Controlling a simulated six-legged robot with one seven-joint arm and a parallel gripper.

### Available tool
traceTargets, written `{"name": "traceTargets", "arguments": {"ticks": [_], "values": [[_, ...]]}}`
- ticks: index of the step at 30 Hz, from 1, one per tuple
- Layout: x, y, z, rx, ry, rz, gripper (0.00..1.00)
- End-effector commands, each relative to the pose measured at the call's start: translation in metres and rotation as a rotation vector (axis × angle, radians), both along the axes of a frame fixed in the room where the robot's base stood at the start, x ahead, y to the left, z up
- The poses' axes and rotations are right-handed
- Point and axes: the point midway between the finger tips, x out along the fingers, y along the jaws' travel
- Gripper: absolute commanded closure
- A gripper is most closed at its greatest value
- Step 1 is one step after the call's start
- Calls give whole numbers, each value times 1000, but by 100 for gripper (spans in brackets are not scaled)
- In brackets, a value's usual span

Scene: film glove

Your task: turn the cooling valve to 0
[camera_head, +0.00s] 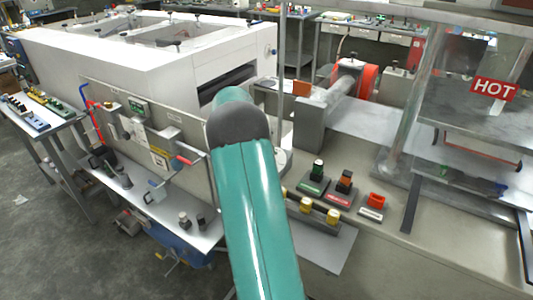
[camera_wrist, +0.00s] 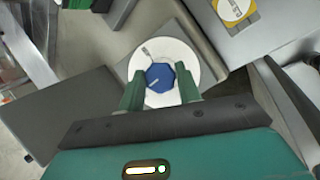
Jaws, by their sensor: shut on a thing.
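The cooling valve shows in the wrist view as a blue faceted knob (camera_wrist: 160,74) at the centre of a round white dial (camera_wrist: 185,57). A light line on the knob points to its lower left. A small dark mark sits on the dial's upper left; I cannot read any number. My gripper (camera_wrist: 160,84) has its two green fingers on either side of the knob, shut on it. In the head view my teal arm hides the gripper and the knob; only a sliver of a pale round disc shows beside the arm.
In the head view, yellow knobs (camera_head: 306,205) and green and orange switches (camera_head: 343,182) stand right of my arm. A hot press with a HOT sign (camera_head: 493,90) is further right.

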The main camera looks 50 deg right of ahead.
Motion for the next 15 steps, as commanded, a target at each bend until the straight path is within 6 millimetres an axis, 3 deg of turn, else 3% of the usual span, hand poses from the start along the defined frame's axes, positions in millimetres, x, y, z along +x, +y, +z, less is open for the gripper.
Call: {"name": "traceTargets", "arguments": {"ticks": [2, 3, 6, 15], "values": [[1, -1, 1, -3, -2, 2, 89], [1, -1, 1, -3, -2, 2, 62], [0, -1, 1, -2, -1, 1, 45], [1, 0, 1, 0, -1, 0, 45]]}}
